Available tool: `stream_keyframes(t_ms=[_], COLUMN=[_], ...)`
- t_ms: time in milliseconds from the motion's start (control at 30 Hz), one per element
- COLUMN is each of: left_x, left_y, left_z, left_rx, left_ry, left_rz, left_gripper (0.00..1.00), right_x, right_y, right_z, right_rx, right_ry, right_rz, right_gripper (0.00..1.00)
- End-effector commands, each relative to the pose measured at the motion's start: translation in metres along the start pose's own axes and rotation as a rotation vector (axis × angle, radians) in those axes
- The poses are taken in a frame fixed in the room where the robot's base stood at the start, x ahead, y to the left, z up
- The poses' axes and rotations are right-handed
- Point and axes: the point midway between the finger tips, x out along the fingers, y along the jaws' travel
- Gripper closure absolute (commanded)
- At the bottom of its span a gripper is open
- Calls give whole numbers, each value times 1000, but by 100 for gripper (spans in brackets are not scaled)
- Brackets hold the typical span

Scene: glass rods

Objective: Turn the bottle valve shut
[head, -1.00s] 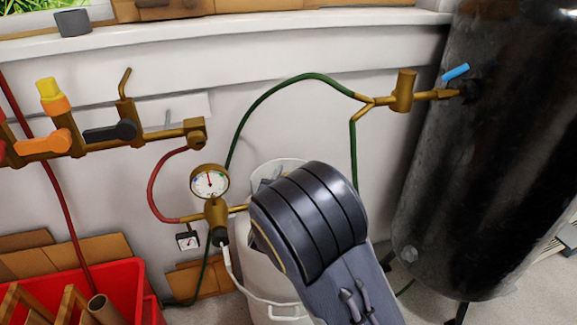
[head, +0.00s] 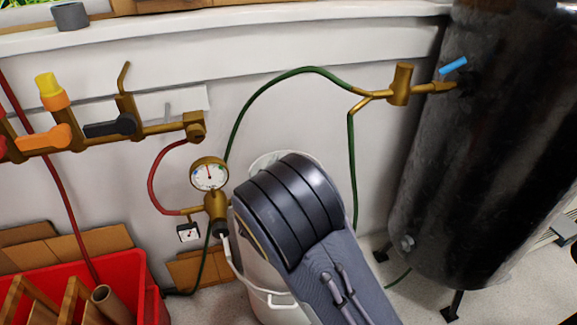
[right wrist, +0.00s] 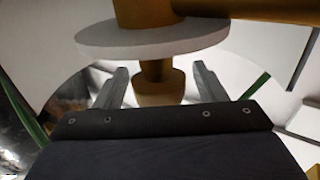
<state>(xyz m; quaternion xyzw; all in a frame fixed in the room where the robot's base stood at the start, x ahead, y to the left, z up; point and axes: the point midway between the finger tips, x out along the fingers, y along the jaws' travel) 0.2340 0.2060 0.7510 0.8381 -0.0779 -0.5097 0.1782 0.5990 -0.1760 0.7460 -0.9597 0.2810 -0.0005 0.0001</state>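The white bottle (head: 262,276) stands against the wall in the head view, mostly behind my right arm, which hides its valve. A brass regulator with a round gauge (head: 209,174) shows just left of the arm. In the right wrist view my right gripper (right wrist: 160,70) is open, its fingers apart. A brass stem with a rounded end (right wrist: 158,84) shows between or just beyond the fingers, with gaps on both sides. A pale round disc (right wrist: 150,39) lies above the fingertips. I cannot tell whether either finger touches anything. My left gripper is not in view.
A brass manifold with coloured levers (head: 100,138) is on the wall at left. A green hose (head: 262,94) arches to a brass fitting at the black tank (head: 480,150). A red crate (head: 128,268) stands lower left. A red hose (head: 153,182) hangs near the gauge.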

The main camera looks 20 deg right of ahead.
Motion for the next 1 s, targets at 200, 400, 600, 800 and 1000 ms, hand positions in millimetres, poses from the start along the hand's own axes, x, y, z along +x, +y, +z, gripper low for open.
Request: stream_keyframes(t_ms=[200, 400, 600, 800, 1000], left_x=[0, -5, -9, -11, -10], left_y=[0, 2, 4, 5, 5], left_z=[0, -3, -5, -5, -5], left_rx=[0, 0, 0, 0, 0], left_ry=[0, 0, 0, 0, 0], left_rz=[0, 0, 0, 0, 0], left_gripper=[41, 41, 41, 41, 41], right_x=[-2, -28, -61, -77, -78], right_y=[0, -1, -1, 0, 0], right_z=[0, -1, -1, 0, 0], right_rx=[0, -2, -1, 0, 0], right_ry=[-1, -2, -2, -1, 0], right_rz=[-1, -4, -3, -2, -1], right_gripper=[35, 35, 35, 35, 35])
